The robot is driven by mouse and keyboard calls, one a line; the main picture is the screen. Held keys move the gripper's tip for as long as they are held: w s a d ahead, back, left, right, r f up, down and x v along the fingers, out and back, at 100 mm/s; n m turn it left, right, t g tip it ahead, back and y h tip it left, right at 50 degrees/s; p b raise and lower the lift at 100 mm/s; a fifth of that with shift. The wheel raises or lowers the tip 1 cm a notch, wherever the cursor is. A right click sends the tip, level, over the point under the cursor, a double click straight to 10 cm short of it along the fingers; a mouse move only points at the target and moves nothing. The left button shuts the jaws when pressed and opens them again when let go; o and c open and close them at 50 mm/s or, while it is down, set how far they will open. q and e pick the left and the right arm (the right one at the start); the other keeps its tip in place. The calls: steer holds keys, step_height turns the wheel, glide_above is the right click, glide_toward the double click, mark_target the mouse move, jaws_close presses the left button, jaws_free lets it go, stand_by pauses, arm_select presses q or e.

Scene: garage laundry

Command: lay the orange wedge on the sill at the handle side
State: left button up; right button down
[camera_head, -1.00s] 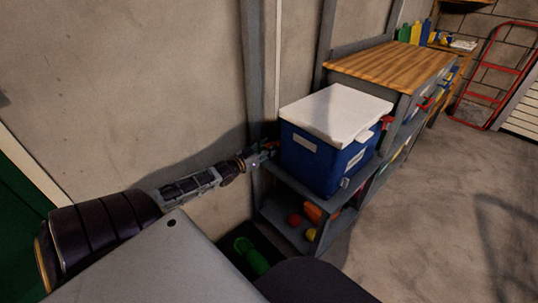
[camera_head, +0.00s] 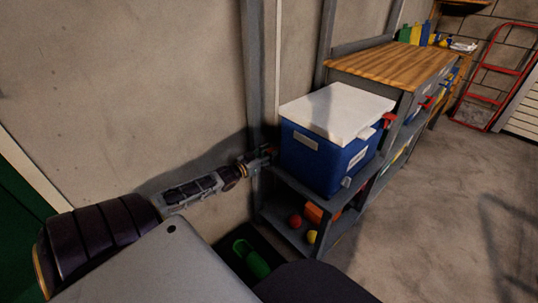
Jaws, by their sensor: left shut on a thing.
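My left arm reaches from the lower left toward the blue cooler, and my left gripper (camera_head: 266,154) is at the cooler's left end, close to the wall. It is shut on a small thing. A green door (camera_head: 18,215) with a pale frame (camera_head: 32,172) stands at the far left, only partly in view. Its handle and sill do not show. My right gripper is not in view.
The blue cooler (camera_head: 318,165) with a white lid sits on a grey shelf unit (camera_head: 290,188). Red, orange and yellow things lie on the lower shelf. A green object (camera_head: 251,258) lies on the floor below. A wooden worktop (camera_head: 392,64) stands behind. The floor at right is clear.

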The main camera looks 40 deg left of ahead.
arm_select(q)
steer(key=o, duration=0.7)
steer(key=shift+f, duration=0.1)
steer(key=shift+s, duration=0.15)
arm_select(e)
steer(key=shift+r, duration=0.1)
arm_select(q)
steer(key=s+p, duration=0.1)
steer(key=s, duration=0.3)
steer(key=s+p, duration=0.2)
steer(key=s, duration=0.1)
steer(key=s+a+p, duration=0.1)
steer(key=s+p, duration=0.1)
steer(key=s, duration=0.2)
steer(key=shift+s, duration=0.3)
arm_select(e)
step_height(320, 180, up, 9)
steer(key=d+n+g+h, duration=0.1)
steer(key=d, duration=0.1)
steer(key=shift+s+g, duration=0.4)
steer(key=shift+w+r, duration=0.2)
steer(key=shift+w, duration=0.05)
